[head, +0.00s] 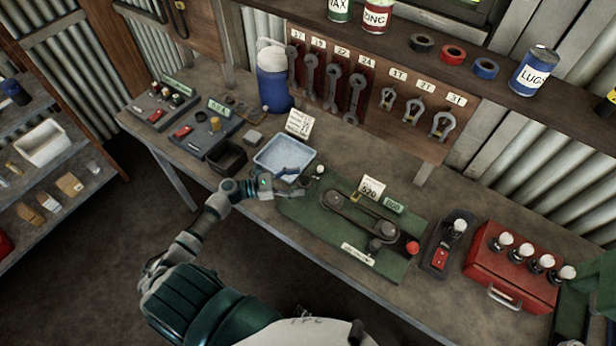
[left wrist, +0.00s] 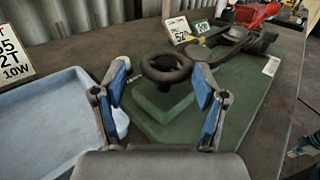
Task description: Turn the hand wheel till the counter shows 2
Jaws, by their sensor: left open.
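The dark hand wheel (left wrist: 166,68) sits on a green block at the near end of the green mat (left wrist: 140,122) in the left wrist view. My left gripper (head: 304,184) is open at the left end of this mat in the head view. In the left wrist view its two blue-padded fingers (left wrist: 160,98) stand either side of the wheel, apart from each other, with nothing held between them. In the head view the wheel is hard to make out beside the gripper. The small green counter (head: 393,204) stands at the mat's back edge; its digits are too small to read surely. My right gripper is not in view.
A pale blue tray (head: 285,154) lies just behind my left gripper. A belt-and-pulley mechanism (head: 358,219) with a red knob (head: 412,248) is on the mat. A price card (head: 371,188) stands behind it. A red case (head: 511,268) with several white knobs is at right.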

